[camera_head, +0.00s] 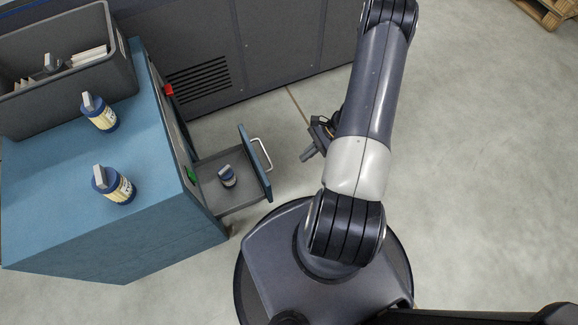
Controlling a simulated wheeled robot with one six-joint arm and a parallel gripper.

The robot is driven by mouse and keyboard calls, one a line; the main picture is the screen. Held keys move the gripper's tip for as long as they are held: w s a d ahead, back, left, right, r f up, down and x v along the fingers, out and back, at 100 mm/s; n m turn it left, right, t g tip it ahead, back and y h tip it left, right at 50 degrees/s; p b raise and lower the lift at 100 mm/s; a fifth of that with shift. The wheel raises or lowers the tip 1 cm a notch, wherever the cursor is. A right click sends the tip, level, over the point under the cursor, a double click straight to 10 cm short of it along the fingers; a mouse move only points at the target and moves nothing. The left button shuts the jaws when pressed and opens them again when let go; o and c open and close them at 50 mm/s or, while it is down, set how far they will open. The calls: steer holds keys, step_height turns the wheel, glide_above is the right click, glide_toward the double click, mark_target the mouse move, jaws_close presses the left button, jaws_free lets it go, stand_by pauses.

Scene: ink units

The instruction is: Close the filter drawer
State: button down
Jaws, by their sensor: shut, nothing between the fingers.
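The filter drawer (225,203) is pulled out of the right side of a blue cabinet (120,240). It has a blue front (256,163) with a pale handle (263,153). A small dark-blue and grey filter (228,176) stands inside it. My gripper (308,157) is to the right of the handle, apart from it, and partly hidden behind my arm. It is shut and holds nothing.
A dark machine with a vent (200,80) stands behind. Open floor (480,180) lies right; a pallet (548,12) is far right.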

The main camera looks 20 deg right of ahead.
steer(key=a+r+b+x, duration=0.2)
steer(key=x, duration=1)
steer(key=shift+a+f, duration=0.15)
steer(key=shift+a, duration=0.05)
steer(key=shift+a+b, duration=0.1)
steer(key=shift+b, duration=0.2)
